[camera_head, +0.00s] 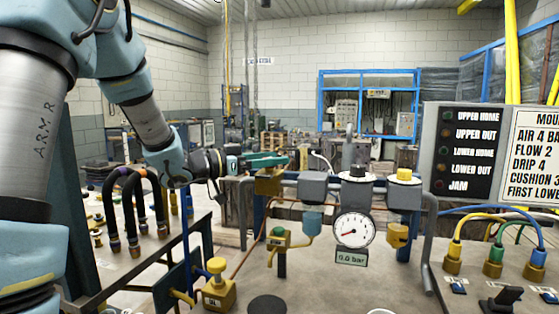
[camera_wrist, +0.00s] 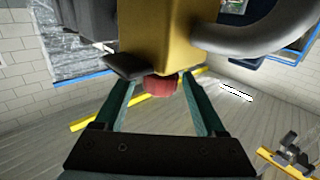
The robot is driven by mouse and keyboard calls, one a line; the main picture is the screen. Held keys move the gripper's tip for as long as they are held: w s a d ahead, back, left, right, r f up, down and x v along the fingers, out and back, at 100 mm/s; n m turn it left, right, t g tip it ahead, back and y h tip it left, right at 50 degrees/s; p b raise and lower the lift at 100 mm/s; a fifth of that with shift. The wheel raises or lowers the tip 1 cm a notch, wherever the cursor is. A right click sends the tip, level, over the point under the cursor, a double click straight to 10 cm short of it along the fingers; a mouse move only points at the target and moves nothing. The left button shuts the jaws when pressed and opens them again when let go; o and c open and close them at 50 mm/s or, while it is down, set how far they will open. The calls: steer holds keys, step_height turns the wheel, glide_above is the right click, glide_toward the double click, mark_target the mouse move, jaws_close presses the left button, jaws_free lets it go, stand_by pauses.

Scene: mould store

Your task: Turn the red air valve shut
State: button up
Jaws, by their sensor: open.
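The red air valve shows in the wrist view as a small red knob (camera_wrist: 160,85) at the end of a brass block (camera_wrist: 163,35). My gripper (camera_wrist: 157,92) is open, with one teal finger on each side of the red knob. I cannot tell whether either finger touches it. The red knob is not clearly visible there.
A round gauge (camera_head: 354,231) sits right of the valve, below grey housings and a yellow knob (camera_head: 404,174). A grey pipe (camera_wrist: 265,30) curves close by the brass block. Black hoses (camera_head: 137,205) stand at left. A lamp panel (camera_head: 466,150) and coloured hoses are at right.

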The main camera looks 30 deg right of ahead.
steer(key=a+b, duration=0.1)
steer(key=a, duration=0.7)
steer(key=shift+a, duration=0.15)
steer(key=shift+s, duration=0.15)
